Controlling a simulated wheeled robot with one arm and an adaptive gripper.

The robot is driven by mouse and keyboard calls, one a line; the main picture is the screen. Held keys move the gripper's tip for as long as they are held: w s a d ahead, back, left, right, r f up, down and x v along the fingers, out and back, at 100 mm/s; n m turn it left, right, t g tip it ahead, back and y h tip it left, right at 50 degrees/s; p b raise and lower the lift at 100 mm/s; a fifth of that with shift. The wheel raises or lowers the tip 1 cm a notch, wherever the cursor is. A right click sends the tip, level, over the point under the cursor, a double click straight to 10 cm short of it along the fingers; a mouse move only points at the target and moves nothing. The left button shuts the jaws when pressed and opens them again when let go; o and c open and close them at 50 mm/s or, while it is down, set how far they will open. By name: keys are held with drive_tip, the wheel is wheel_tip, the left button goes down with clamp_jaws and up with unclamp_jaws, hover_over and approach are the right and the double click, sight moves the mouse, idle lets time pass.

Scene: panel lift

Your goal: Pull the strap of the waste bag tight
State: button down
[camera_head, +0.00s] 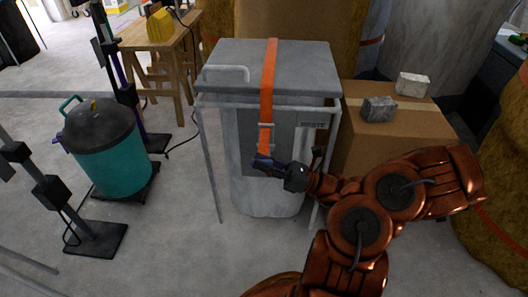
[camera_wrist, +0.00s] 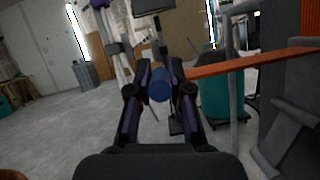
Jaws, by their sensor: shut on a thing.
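The orange strap (camera_head: 268,85) runs over the grey lid and down the front of the grey waste bag (camera_head: 265,195). It passes a metal buckle (camera_head: 265,126) and its lower end reaches my gripper (camera_head: 262,163). In the wrist view the strap (camera_wrist: 250,64) comes in from the right to the fingers. A short blue cylinder (camera_wrist: 159,85), seemingly the grip at the strap's end, sits between the fingertips. My gripper (camera_wrist: 159,82) is shut on it, in front of the bag and below the buckle. The join of strap and cylinder is partly hidden by a finger.
The bag hangs in a metal frame (camera_head: 209,165) under the lid (camera_head: 300,60). A cardboard box (camera_head: 370,145) with two grey blocks stands to the right. A teal bin (camera_head: 120,165) and black stands (camera_head: 95,238) are to the left. The floor between is clear.

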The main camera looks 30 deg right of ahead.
drive_tip(key=shift+s+a+f, duration=0.1)
drive_tip(key=shift+s+a, duration=0.05)
drive_tip(key=shift+a, duration=0.05)
drive_tip(key=c, duration=1.1)
unclamp_jaws()
drive_tip(key=shift+d, duration=0.1)
drive_tip(key=v, duration=1.2)
